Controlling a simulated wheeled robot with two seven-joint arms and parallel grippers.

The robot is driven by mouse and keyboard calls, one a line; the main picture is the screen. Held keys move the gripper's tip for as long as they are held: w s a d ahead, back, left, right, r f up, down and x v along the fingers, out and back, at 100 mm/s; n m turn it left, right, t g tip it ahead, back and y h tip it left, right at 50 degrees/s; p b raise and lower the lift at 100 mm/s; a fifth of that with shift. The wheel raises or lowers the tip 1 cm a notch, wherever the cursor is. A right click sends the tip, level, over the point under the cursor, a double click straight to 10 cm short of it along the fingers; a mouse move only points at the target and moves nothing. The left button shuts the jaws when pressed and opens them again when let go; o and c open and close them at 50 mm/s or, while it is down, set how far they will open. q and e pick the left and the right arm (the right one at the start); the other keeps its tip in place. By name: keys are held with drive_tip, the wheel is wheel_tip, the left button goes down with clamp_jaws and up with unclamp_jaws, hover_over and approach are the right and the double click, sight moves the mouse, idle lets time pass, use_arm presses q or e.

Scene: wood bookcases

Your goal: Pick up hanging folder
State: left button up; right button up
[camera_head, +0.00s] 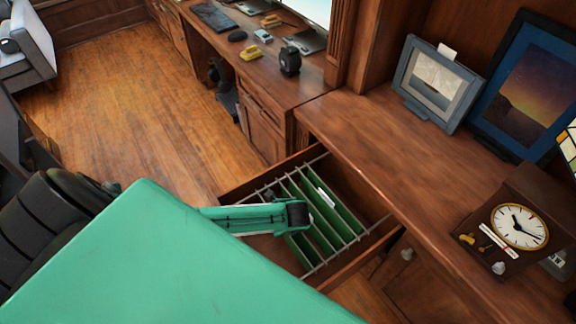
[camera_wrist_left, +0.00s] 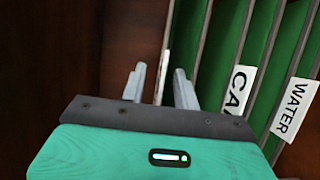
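Green hanging folders (camera_head: 325,215) hang in a row on metal rails inside an open wooden drawer (camera_head: 350,254). In the left wrist view, one green folder (camera_wrist_left: 187,30) is just right of the fingers, and others carry white labels reading "CA…" (camera_wrist_left: 238,90) and "WATER" (camera_wrist_left: 293,108). My left gripper (camera_wrist_left: 159,75) is open, its two grey fingers apart on either side of a thin pale edge. I cannot tell whether they touch it. In the head view my left wrist is over the drawer and hides the fingers and some folders. My right gripper is not in view.
A wooden counter (camera_head: 400,150) runs beside the drawer, with a clock (camera_head: 519,226) and framed pictures (camera_head: 440,80) on it. A desk with devices stands at the back. A dark chair (camera_head: 50,225) is at left. The wooden floor (camera_head: 130,110) between is clear.

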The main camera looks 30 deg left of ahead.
use_arm(q)
drive_tip(key=shift+f, duration=0.1)
drive_tip(key=shift+c, duration=0.2)
clamp_jaws()
